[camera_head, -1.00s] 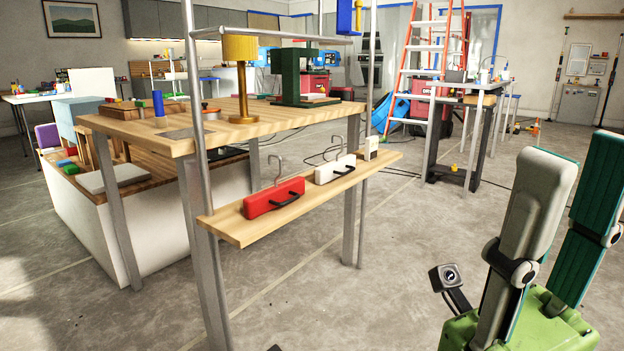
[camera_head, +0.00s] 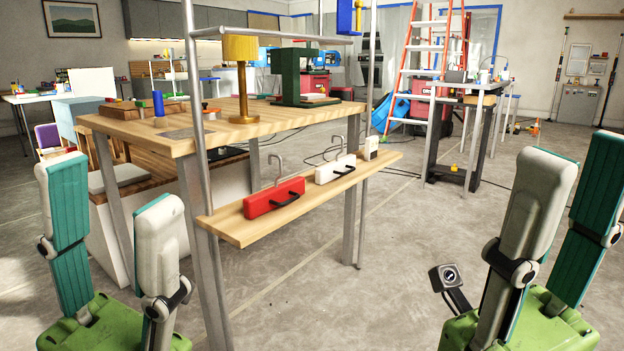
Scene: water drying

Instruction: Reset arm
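My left gripper (camera_head: 110,182) stands upright at the lower left of the head view. Its two teal and pale grey fingers are spread apart with nothing between them, above a green base. My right gripper (camera_head: 579,150) stands upright at the lower right. Its fingers are also apart, with a gap between them and nothing held. Both grippers appear in front of the workbench and clear of the things on it.
A wooden workbench (camera_head: 285,122) with metal posts stands ahead. Its lower front shelf (camera_head: 240,230) holds a red case (camera_head: 262,201) and a white case (camera_head: 330,172). An orange ladder (camera_head: 409,75) stands behind. Concrete floor (camera_head: 330,310) is open between the grippers.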

